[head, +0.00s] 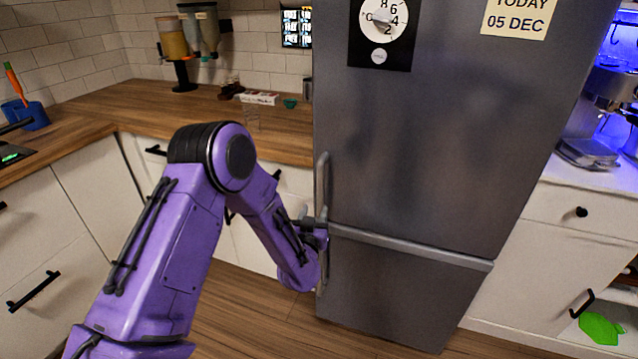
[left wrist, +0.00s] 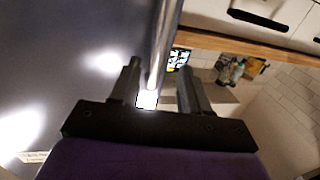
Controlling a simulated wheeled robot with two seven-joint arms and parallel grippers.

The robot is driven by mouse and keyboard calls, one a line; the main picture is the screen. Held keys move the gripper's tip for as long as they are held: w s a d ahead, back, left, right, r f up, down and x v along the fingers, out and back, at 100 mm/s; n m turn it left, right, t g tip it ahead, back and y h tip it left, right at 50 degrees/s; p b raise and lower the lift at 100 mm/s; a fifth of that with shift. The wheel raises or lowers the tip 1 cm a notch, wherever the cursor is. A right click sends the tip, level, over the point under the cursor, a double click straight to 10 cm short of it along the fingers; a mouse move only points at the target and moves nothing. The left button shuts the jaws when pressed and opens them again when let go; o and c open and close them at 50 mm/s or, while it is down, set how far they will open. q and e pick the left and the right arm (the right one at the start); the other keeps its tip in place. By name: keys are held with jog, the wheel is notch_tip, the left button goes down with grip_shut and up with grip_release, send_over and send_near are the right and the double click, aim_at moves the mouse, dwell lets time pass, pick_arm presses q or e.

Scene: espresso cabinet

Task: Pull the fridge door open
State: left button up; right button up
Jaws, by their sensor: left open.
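The fridge door (head: 430,150) is the dark grey upper door and stands shut, with a vertical bar handle (head: 322,175) on its left edge. My left gripper (head: 316,226) is at the lower part of this handle. In the left wrist view the gripper (left wrist: 158,82) is open, with the metal handle bar (left wrist: 166,35) running between its two fingers. I cannot tell whether a finger touches the bar. The door surface (left wrist: 70,50) fills the left of that view. My right gripper is not in view.
A wooden counter (head: 200,105) with white cabinets runs left of the fridge, dispensers (head: 200,30) at its back. A lower fridge door (head: 390,290) is below. A white counter with a coffee machine (head: 612,90) stands right. A green object (head: 600,328) shows at lower right.

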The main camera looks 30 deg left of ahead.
aim_at(320, 190)
pick_arm(q)
jog(key=x, duration=0.3)
jog(key=p+x, duration=0.1)
jog(key=x, duration=0.3)
jog(key=r+x, duration=0.1)
jog(key=x, duration=0.3)
jog(key=shift+a+p, duration=0.1)
jog(key=shift+p, duration=0.2)
jog(key=shift+c, duration=0.4)
grip_shut()
